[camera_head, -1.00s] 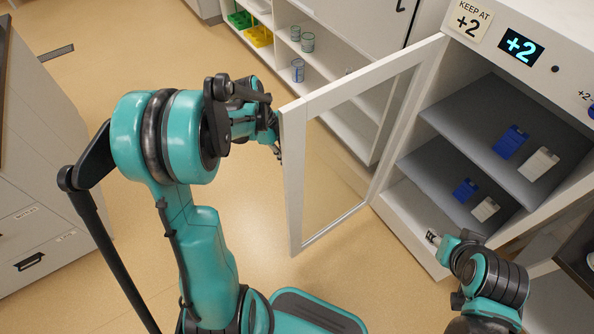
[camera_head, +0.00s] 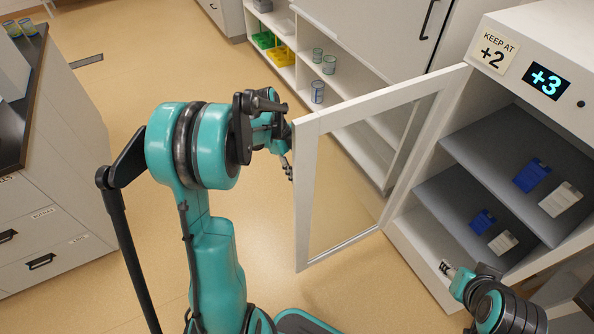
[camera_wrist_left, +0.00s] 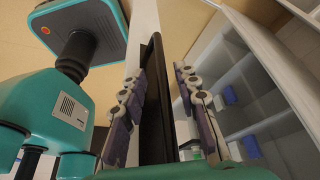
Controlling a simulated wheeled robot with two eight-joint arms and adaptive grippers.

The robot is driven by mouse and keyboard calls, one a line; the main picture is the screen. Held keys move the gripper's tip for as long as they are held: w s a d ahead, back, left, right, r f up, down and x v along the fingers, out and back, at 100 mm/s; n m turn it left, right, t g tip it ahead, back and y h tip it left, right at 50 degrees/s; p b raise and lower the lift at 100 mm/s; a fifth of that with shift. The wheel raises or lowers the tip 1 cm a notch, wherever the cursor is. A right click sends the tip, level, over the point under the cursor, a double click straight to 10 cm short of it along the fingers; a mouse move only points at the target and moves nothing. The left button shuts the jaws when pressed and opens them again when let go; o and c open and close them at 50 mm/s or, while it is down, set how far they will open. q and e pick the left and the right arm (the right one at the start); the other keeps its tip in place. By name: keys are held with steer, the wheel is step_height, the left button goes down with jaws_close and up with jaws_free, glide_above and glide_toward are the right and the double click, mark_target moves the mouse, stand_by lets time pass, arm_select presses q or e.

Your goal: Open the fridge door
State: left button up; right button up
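The fridge door (camera_head: 300,200), a white frame around a clear pane, stands swung wide open from the white fridge (camera_head: 420,262). My left gripper (camera_head: 286,165) is at the door's outer edge in the head view. In the left wrist view, its two fingers (camera_wrist_left: 160,115) are spread on either side of a dark upright bar, which looks like the door handle (camera_wrist_left: 153,100). A gap shows between the bar and the right-hand finger; contact on the other side is unclear. My right gripper (camera_head: 446,268) is low by the fridge's front edge, too small to read.
Blue and white packs (camera_head: 531,175) lie on the fridge's grey shelves. The display (camera_head: 550,81) reads +3. A low shelf with cups (camera_head: 317,92) stands behind the door. A drawer cabinet (camera_head: 50,220) is at the left. Floor between is clear.

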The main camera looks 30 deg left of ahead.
arm_select(q)
steer(key=v, duration=1.2)
steer(key=shift+s, duration=0.1)
